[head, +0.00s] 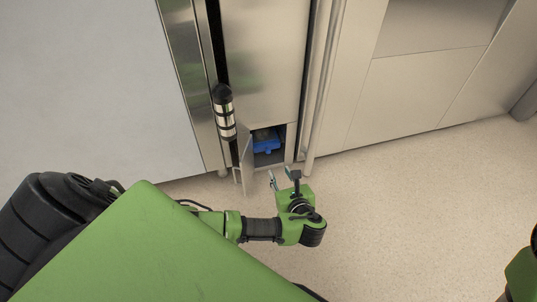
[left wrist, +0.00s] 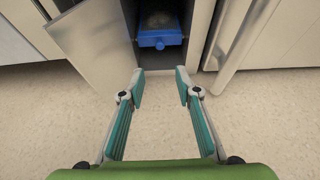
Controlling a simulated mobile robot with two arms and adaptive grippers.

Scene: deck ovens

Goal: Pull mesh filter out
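The mesh filter (left wrist: 160,36) is a blue, drawer-like piece with a round knob on its front. It sits inside a low cabinet opening in the left wrist view, and its blue front (head: 266,143) also shows in the head view. My left gripper (left wrist: 159,84) is open and empty in front of the opening, its two fingers apart. The left gripper also shows in the head view (head: 283,180), just outside the opening and apart from the filter. My right gripper is not in view; only a green part of that arm shows at the right edge.
A small hinged door (head: 246,165) stands open at the left of the opening, and also shows in the left wrist view (left wrist: 88,36). A vertical pipe (head: 322,85) runs to the right of it. The speckled floor (head: 400,200) in front is clear.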

